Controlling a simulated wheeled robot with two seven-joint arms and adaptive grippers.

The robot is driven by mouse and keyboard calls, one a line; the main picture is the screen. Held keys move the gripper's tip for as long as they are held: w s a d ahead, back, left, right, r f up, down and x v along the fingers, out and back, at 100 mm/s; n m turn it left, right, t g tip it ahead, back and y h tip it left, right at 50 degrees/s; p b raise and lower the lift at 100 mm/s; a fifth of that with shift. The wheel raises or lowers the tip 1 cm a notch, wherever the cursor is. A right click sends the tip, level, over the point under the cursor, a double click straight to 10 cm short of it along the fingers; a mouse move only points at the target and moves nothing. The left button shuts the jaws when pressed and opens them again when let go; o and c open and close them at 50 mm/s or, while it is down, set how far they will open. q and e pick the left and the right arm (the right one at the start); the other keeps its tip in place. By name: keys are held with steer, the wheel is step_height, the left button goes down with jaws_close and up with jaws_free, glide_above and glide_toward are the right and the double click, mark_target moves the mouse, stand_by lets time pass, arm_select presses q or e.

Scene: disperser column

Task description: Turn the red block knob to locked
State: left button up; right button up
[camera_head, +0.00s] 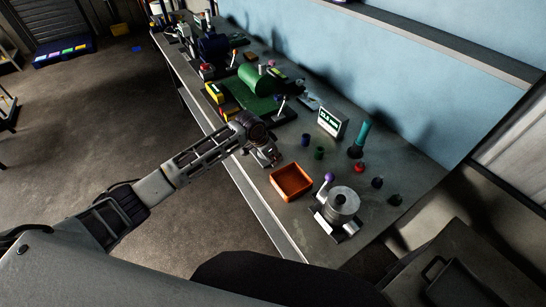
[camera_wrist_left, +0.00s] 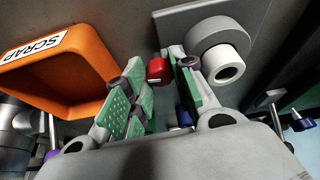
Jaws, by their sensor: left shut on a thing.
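In the left wrist view the red block knob (camera_wrist_left: 158,70) sits between the fingertips of my left gripper (camera_wrist_left: 158,68), which is shut on it. The knob is a small red block with a short pale mark on its lower edge. Which setting it points to cannot be read. In the head view my left gripper (camera_head: 265,154) is low over the bench, just behind the orange tray (camera_head: 291,195). The knob cannot be made out there, hidden by the gripper. My right gripper is not in view.
The tray, labelled SCRAP (camera_wrist_left: 72,104), is close beside the left finger in the wrist view. A grey round fitting with a white end (camera_wrist_left: 230,67) is close to the right finger. A metal cylinder with a purple-knobbed lever (camera_head: 341,203) stands right of the tray.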

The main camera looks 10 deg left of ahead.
arm_select(q)
steer(key=shift+m, duration=0.5)
steer(key=o, duration=1)
steer(key=shift+a+r, duration=0.1)
steer(key=shift+v, duration=3.95)
steer(key=shift+o, duration=0.2)
steer(key=shift+w+a, duration=0.1)
